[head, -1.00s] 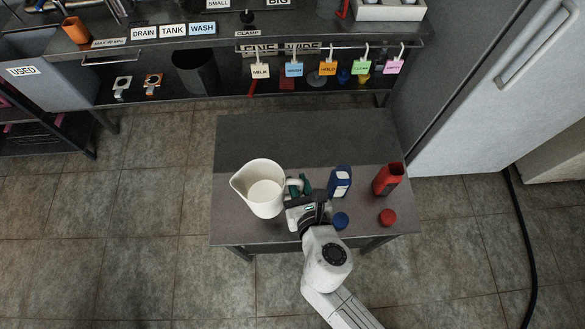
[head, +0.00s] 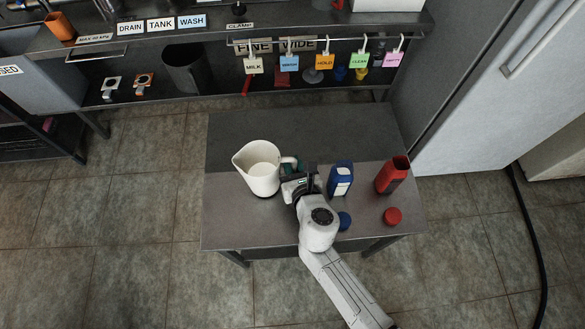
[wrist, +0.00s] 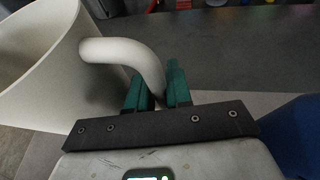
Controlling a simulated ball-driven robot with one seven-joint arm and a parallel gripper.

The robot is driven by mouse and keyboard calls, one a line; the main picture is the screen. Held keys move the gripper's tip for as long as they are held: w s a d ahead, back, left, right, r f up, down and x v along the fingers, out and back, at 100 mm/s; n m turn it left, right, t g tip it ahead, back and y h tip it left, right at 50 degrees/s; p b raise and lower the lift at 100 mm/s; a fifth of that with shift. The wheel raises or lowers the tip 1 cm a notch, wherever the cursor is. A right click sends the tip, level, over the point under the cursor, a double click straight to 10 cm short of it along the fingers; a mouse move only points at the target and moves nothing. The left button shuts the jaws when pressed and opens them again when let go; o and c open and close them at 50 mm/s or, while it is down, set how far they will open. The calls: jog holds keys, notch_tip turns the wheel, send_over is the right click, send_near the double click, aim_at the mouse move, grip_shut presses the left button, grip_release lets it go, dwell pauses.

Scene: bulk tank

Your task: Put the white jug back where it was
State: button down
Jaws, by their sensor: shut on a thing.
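The white jug (head: 262,180) is upright at the left part of the small grey table (head: 225,222), its spout to the left and its handle to the right. I cannot tell whether its base touches the tabletop. My gripper (head: 292,168) is at the jug's right side, shut on the handle. In the wrist view, the green fingers of my gripper (wrist: 154,92) stand either side of the lower end of the white handle (wrist: 125,52), and the jug's wall (wrist: 40,70) fills the left. The jug looks empty from above.
A blue bottle (head: 341,178) stands just right of my gripper, with a red open bottle (head: 391,175) beyond it. A blue cap (head: 344,221) and a red cap (head: 392,216) lie in front. The table's dark back half (head: 300,132) is clear. Behind is a bench (head: 200,46) with hanging tags.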

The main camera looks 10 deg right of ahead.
jog(key=shift+f, duration=0.35)
jog(key=shift+f, duration=0.1)
jog(key=c, duration=1)
grip_release()
jog(key=shift+f, duration=0.1)
jog(key=shift+c, duration=0.2)
jog(key=shift+r, duration=0.25)
jog(key=p+v, duration=0.2)
jog(key=v, duration=1)
jog(key=shift+f, duration=0.1)
